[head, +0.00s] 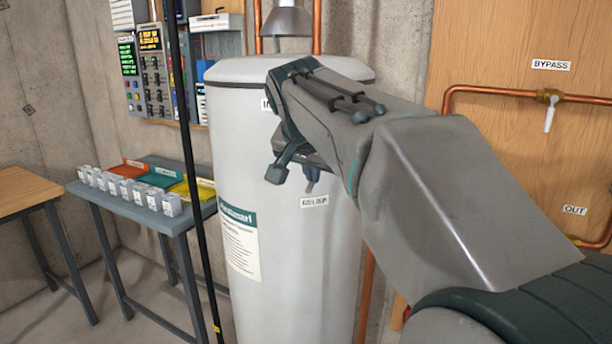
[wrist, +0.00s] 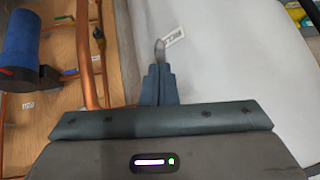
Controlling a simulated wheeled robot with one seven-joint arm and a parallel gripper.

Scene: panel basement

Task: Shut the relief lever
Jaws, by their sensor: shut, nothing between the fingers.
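The relief lever (wrist: 160,46) shows in the wrist view as a small grey handle just beyond my fingertips, against the pale tank. The RELIEF label (wrist: 173,37) is beside it and also shows on the tank in the head view (head: 314,202). My gripper (wrist: 157,68) is shut and empty, its dark fingers together and pointing at the lever. Whether they touch it I cannot tell. In the head view my arm covers much of the area above the label, and the lever's base and pivot are hidden.
The tall white tank (head: 285,280) stands in the middle. Copper pipes and a bypass valve (head: 548,112) are on the wooden panel at right. A grey table (head: 135,205) with coloured trays stands at left, behind a thin black pole (head: 190,180). A blue cylinder (wrist: 32,48) shows in the wrist view.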

